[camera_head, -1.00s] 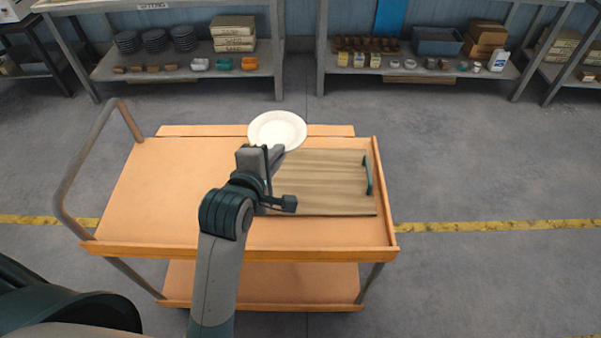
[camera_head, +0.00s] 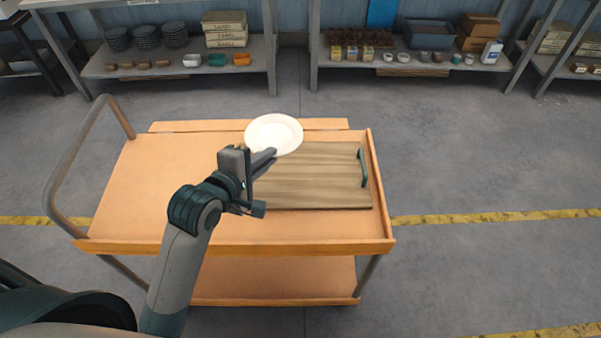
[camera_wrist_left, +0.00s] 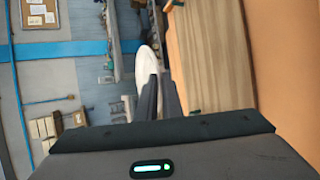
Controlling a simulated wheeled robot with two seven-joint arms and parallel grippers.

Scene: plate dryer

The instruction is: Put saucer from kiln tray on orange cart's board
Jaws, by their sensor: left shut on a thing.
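The white saucer (camera_head: 274,134) is in my left gripper (camera_head: 270,154), which is shut on its near edge. In the head view the saucer appears over the far edge of the orange cart (camera_head: 130,190) and the back of the wooden board (camera_head: 315,180). The board lies on the right part of the cart's top and has a dark green handle on its right side. In the left wrist view the saucer (camera_wrist_left: 147,70) shows nearly edge-on beyond the fingers, apart from the board (camera_wrist_left: 205,55). My right gripper and the kiln tray are not in view.
The cart has a raised rim and a grey push handle (camera_head: 75,165) at its left. The left part of its top is bare. Shelves (camera_head: 180,65) with stacked dishes and boxes stand along the back wall. Open floor (camera_head: 480,170) lies to the right.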

